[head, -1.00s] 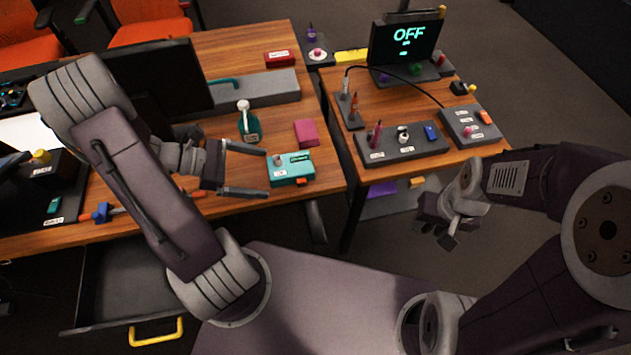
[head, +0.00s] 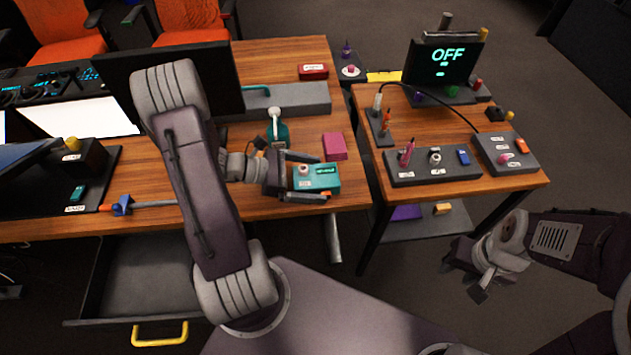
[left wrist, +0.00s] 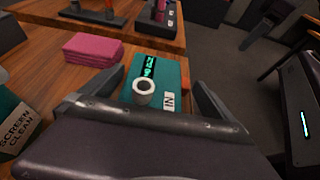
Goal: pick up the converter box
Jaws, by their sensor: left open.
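The converter box looks to be the teal box (head: 327,178) near the front right edge of the left desk. It has a green lit display, a round white socket and an orange part at its front. It also shows in the left wrist view (left wrist: 172,80), where a label reads "IN". My left gripper (head: 318,177) is open, with one finger at the far side of the box and one at the near side. In the left wrist view its fingers (left wrist: 160,85) flank the box. Whether they touch it I cannot tell. My right gripper (head: 478,270) hangs over the floor, away from the desks; its jaws are unclear.
A grey bar (head: 300,98) lies farther back. The right desk holds a panel (head: 432,167) and an "OFF" screen (head: 443,62). An open drawer (head: 150,280) is below the left desk.

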